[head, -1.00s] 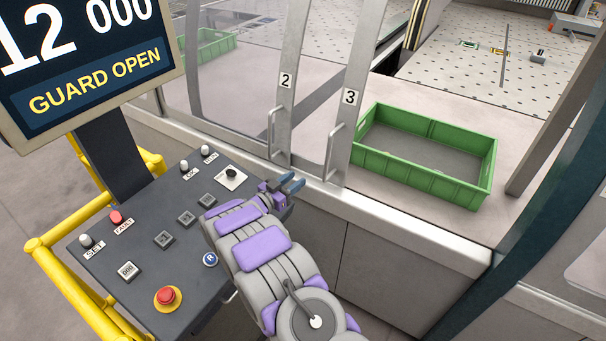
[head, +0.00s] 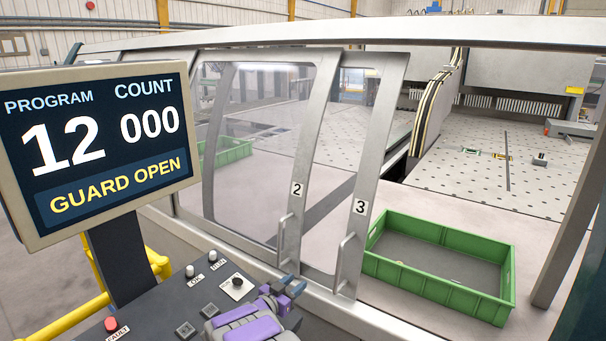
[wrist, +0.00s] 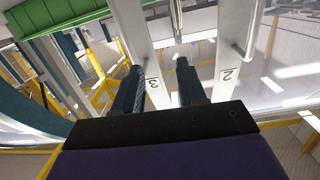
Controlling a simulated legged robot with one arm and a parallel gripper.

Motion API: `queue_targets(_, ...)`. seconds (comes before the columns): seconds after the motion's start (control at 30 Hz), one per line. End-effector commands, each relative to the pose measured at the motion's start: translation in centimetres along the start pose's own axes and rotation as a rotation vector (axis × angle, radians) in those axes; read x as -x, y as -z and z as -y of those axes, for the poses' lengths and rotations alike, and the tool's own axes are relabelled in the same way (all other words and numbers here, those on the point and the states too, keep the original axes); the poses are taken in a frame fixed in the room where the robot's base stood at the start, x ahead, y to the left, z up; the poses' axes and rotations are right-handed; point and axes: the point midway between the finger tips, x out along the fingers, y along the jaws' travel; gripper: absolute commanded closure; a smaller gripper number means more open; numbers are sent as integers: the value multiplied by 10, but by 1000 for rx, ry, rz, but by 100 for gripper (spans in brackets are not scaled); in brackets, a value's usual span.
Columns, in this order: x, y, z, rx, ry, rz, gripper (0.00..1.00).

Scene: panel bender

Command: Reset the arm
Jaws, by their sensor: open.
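My gripper (head: 289,286) is at the bottom of the head view, above the right edge of the control panel (head: 160,312) and in front of the guard doors. In the wrist view my gripper (wrist: 161,80) shows two dark fingers spread apart with nothing between them. Beyond the fingers are door 3 (wrist: 128,35) and door 2 (wrist: 229,50) with their handles. My arm is folded low, with its purple and grey links partly cut off by the bottom edge of the head view.
The screen (head: 100,150) reads program 12, count 000, GUARD OPEN. A green crate (head: 440,290) stands on the ledge right of door 3 (head: 365,180). Door 2 (head: 300,180) stands to its left. A yellow rail (head: 70,315) runs beside the panel. The perforated table (head: 500,180) lies behind.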

Motion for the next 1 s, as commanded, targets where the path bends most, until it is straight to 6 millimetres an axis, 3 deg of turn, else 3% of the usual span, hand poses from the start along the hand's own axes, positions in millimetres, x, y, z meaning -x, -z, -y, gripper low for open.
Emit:
queue_targets(0.17, -6, 30, 26, -71, 206, 138, 59)
queue_targets(0.3, 4, 49, 38, -94, 361, 253, 59)
queue_targets(0.57, 47, 73, 27, -69, 604, 471, 59)
queue_targets(0.77, 93, 79, -14, 6, 734, 650, 59)
queue_targets(1.0, 157, 67, -98, 147, 803, 881, 59)
